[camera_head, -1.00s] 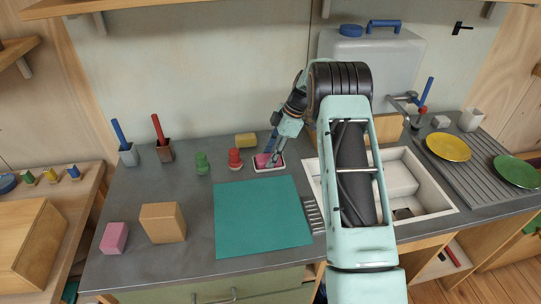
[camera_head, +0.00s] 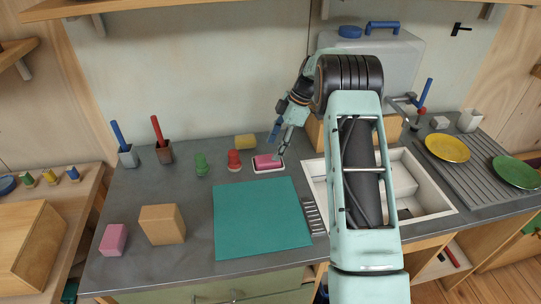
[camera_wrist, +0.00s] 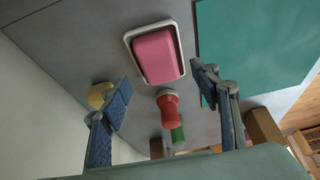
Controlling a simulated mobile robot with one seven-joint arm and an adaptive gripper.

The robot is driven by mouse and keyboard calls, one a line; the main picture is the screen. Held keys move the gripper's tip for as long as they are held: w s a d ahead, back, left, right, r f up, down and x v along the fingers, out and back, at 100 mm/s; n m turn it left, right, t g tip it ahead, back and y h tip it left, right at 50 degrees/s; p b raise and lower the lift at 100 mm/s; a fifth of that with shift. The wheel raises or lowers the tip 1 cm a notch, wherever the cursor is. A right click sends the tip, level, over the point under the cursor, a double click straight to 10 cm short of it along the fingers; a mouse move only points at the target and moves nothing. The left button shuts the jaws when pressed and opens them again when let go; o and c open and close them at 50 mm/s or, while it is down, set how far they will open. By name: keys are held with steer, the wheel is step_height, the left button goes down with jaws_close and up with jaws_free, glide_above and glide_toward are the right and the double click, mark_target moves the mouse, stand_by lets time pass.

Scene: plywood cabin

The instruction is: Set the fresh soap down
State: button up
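A pink soap bar (camera_head: 266,162) lies in a small white dish (camera_head: 284,169) on the grey counter, left of the sink. In the wrist view the soap (camera_wrist: 157,56) sits inside the rim of the dish (camera_wrist: 128,40). My gripper (camera_head: 280,146) is just above and behind the dish, apart from the soap. In the wrist view my gripper (camera_wrist: 160,85) has its two blue-padded fingers spread wide with nothing between them.
A teal mat (camera_head: 262,220) lies in front of the dish. A red peg-shaped piece (camera_head: 234,160), a green one (camera_head: 201,164) and a yellow block (camera_head: 245,142) stand nearby on the left. A pink block (camera_head: 114,239) and a wooden block (camera_head: 162,224) are at front left. The sink (camera_head: 435,193) is at right.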

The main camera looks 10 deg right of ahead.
steer(key=v, duration=0.7)
steer(key=shift+r, duration=0.2)
